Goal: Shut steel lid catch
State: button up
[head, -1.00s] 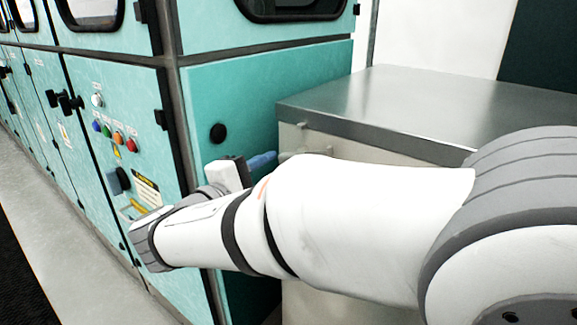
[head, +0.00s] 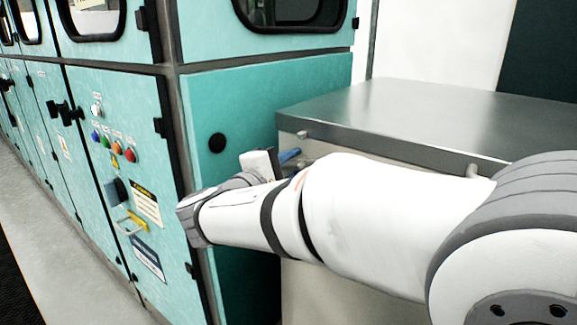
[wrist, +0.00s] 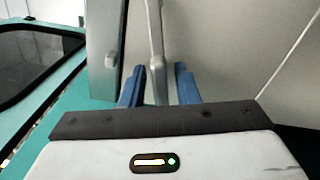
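The steel lid (head: 400,105) lies on top of a cream box beside the teal cabinet. A small metal knob (head: 302,135) shows near its front-left edge, and another (head: 472,171) further right. In the wrist view a slim metal bar, seemingly the catch (wrist: 156,50), runs between my blue fingers. The steel lid edge (wrist: 104,45) with a small peg (wrist: 111,58) is left of it. My gripper (wrist: 160,82) is open, with a finger on either side of the bar and gaps showing. In the head view my gripper (head: 290,155) is mostly hidden behind my arm.
The cream box wall (wrist: 240,60) fills the right of the wrist view. Grey floor (head: 50,240) is clear at far left.

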grip_shut()
jog(key=shift+a, duration=0.1)
jog(key=shift+r+n+p, duration=0.25)
jog(key=shift+n+p, duration=0.25)
jog(key=shift+p, duration=0.45)
jog(key=n+p, duration=0.2)
jog(key=p, duration=0.1)
jog(key=shift+r, duration=0.15)
jog(key=n+p, duration=0.6)
jog(key=p, duration=0.3)
jog(key=shift+r, duration=0.15)
jog(key=n+p, duration=0.4)
jog(key=p, duration=0.1)
jog(key=shift+p, duration=0.3)
jog(key=shift+n+p, duration=0.6)
jog(key=shift+p, duration=0.1)
jog(key=shift+f, duration=0.25)
